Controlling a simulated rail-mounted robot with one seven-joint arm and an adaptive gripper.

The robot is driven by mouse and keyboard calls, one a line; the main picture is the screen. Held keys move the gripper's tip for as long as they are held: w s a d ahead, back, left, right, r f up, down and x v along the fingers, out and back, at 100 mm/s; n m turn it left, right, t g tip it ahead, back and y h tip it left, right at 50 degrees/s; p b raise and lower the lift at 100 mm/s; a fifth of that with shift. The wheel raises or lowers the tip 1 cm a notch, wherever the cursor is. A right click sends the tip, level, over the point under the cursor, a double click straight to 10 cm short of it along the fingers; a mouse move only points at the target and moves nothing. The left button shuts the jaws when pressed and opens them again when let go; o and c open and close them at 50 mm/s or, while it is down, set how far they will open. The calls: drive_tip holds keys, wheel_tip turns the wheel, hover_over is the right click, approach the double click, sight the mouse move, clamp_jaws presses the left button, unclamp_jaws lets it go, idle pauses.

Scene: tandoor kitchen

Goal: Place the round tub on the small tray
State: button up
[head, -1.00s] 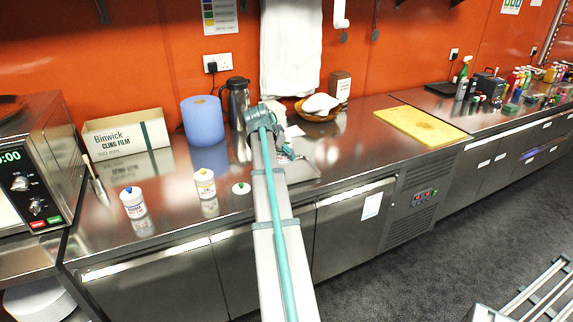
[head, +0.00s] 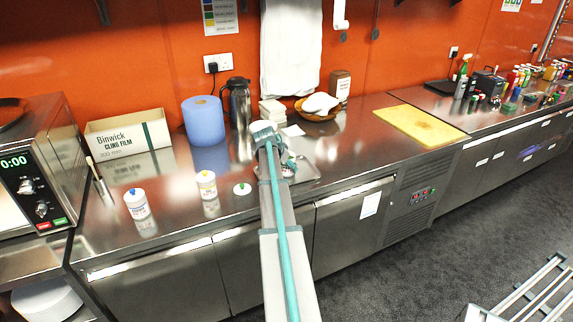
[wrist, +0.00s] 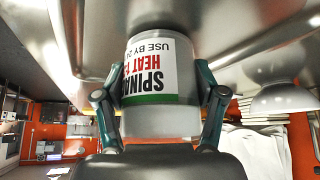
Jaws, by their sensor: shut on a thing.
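The round tub (wrist: 160,85), a white pot with a label reading "SPINA" and "HEAT" and a green band, fills the middle of the wrist view, which looks upside down. My gripper (wrist: 161,72) is shut on its sides. In the head view the tub (head: 289,170) is mostly hidden by my arm and shows low over the small tray. The small metal tray (head: 309,176) lies on the counter, partly behind my arm. I cannot tell whether the tub touches the tray.
Two white bottles, one with a blue cap (head: 137,204) and one with a yellow cap (head: 206,185), and a white lid (head: 242,189) stand left of my arm. A flask (head: 237,102), blue roll (head: 204,120) and bread basket (head: 318,108) stand behind.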

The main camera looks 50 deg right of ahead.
drive_tip(key=shift+f, duration=0.15)
drive_tip(key=o, duration=1.5)
drive_tip(key=b+v, duration=0.2)
drive_tip(key=v, duration=1)
drive_tip(key=shift+b, duration=0.3)
